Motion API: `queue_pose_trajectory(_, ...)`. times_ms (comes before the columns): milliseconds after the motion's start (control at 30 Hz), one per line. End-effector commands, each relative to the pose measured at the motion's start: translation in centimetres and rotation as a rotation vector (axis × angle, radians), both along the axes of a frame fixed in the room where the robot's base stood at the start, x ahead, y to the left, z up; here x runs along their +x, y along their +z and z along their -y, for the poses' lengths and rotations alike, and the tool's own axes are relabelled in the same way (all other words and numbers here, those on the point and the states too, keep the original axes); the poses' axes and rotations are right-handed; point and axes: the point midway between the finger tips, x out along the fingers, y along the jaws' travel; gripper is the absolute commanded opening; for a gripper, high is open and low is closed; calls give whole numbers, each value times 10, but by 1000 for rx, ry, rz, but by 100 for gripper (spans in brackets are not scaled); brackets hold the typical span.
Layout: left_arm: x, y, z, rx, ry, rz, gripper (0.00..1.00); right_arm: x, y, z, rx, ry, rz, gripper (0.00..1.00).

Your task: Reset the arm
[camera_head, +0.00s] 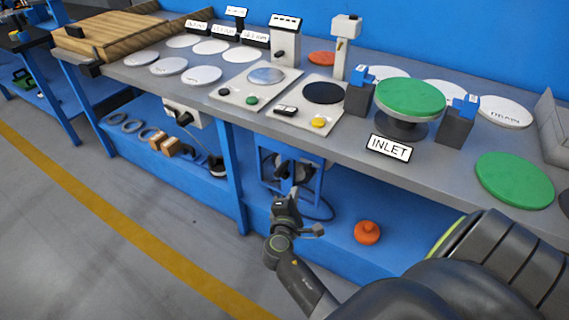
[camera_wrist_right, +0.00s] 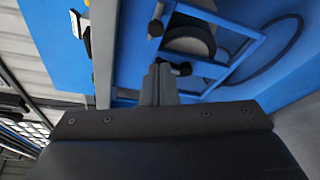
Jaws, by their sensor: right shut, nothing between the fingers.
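My right gripper (camera_head: 290,196) is in front of the bench's lower part, below the table top, at the end of my right arm. It is shut and empty. In the right wrist view its closed fingers (camera_wrist_right: 160,78) point toward a blue frame (camera_wrist_right: 240,48) with a dark round part inside. That blue frame (camera_head: 290,180) also shows just behind the gripper in the head view; I cannot tell the exact gap. My left gripper is not in view.
The grey bench top (camera_head: 340,150) carries white discs, two square stations, a green disc on an INLET stand (camera_head: 410,97) and another green disc (camera_head: 514,180). An orange knobbed part (camera_head: 367,232) sits on the blue lower shelf. The floor at left is clear.

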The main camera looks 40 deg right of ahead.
Motion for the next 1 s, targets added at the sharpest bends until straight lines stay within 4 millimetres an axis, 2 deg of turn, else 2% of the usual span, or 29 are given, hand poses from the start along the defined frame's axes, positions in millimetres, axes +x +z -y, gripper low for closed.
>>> queue_pose_trajectory(167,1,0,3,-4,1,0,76,0,0,0,0,0,0,0)
queue_pose_trajectory(267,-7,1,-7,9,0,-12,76,-1,-3,0,9,3,-5,0)
queue_pose_trajectory(367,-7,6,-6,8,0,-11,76,-5,-26,-2,71,20,-38,0)
queue_pose_trajectory(467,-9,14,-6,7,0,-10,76,-19,-74,-7,212,44,-102,0)
queue_pose_trajectory(567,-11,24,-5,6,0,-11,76,-52,-140,-17,423,43,-178,0)
queue_pose_trajectory(600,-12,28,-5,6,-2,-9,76,-70,-165,-21,514,29,-205,0)
queue_pose_trajectory(667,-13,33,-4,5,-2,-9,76,-100,-200,-27,648,-8,-239,0)
queue_pose_trajectory(700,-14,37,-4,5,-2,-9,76,-122,-221,-32,738,-41,-256,0)
queue_pose_trajectory(767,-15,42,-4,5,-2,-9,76,-158,-249,-39,868,-106,-275,0)
queue_pose_trajectory(833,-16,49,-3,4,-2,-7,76,-203,-276,-45,1010,-202,-283,0)
queue_pose_trajectory(900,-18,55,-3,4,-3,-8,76,-250,-296,-51,1139,-317,-277,0)
queue_pose_trajectory(1000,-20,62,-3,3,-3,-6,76,-312,-315,-56,1283,-495,-242,0)
